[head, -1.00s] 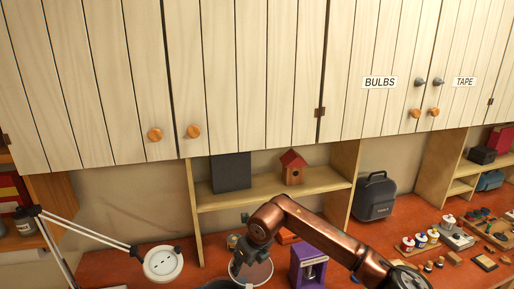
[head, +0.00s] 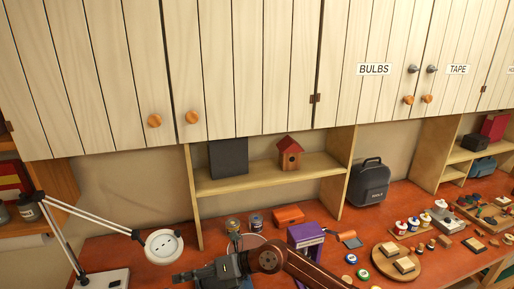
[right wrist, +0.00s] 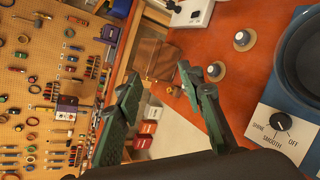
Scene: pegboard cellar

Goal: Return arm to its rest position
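My right arm (head: 306,270) is copper-coloured and reaches in from the bottom of the head view, folded low over the red-brown bench (head: 118,247). My right gripper (head: 192,276) points left at the lower edge there. The right wrist view shows its two dark green fingers (right wrist: 157,82) spread apart, with nothing between them. My left arm and gripper are not in view.
A white lamp (head: 163,245) stands left of the gripper. A purple box (head: 304,236) stands just behind my arm. Orange and dark items sit at the back. A round wooden board (head: 397,262) lies right. A blue dial machine (right wrist: 280,124) shows in the wrist view.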

